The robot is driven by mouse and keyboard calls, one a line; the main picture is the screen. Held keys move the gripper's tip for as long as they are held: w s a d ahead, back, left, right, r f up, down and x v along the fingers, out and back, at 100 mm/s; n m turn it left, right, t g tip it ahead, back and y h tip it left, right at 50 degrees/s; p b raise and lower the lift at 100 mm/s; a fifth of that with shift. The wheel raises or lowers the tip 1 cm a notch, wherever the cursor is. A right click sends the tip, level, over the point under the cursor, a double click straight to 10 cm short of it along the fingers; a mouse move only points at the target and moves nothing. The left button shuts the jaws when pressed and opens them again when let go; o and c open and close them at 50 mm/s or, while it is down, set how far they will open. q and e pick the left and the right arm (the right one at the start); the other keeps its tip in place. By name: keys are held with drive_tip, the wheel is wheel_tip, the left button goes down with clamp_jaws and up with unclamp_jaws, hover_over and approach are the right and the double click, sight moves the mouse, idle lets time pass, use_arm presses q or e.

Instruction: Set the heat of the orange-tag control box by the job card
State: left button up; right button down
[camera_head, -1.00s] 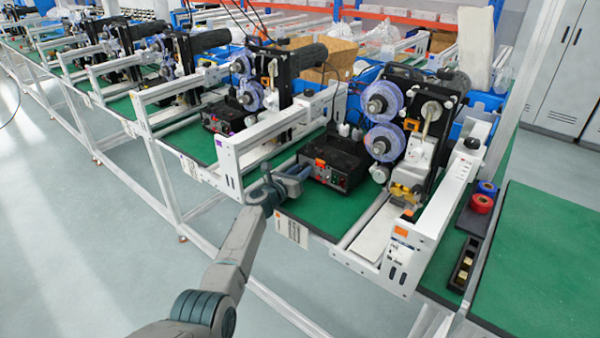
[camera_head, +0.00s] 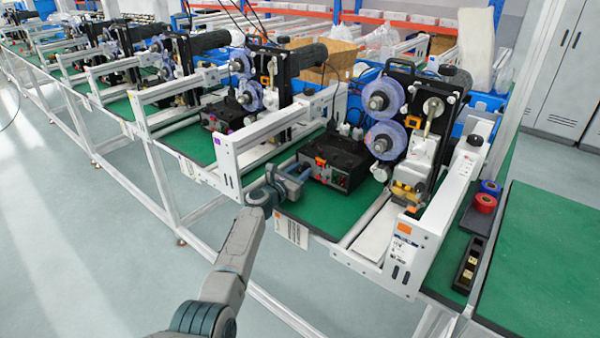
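The orange-tag control box (camera_head: 338,162) is a black box with an orange tag on its top left edge and small knobs and lights on its front. It sits on the green bench top. My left gripper (camera_head: 302,176) is at the left end of the box's front, close to it; whether it touches cannot be told. Its fingers are small and partly merged with the view, so its opening is unclear. A white job card (camera_head: 291,231) with print too small to read hangs at the bench's front edge, below the gripper. My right gripper is not in view.
A coding machine with clear reels (camera_head: 384,97) stands behind and right of the box. White rail frames (camera_head: 410,240) flank it. A neighbouring black box (camera_head: 229,121) is to the left. Red and blue rolls (camera_head: 484,203) and a black tray (camera_head: 468,265) lie at right.

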use_arm(q)
drive_tip(key=shift+o, duration=1.3)
drive_tip(key=shift+s, duration=0.1)
drive_tip(key=shift+s+a, duration=0.2)
drive_tip(key=shift+p+v, duration=0.75)
drive_tip(key=shift+v, duration=0.3)
drive_tip(key=p+v, duration=0.1)
drive_tip(key=v, duration=0.7)
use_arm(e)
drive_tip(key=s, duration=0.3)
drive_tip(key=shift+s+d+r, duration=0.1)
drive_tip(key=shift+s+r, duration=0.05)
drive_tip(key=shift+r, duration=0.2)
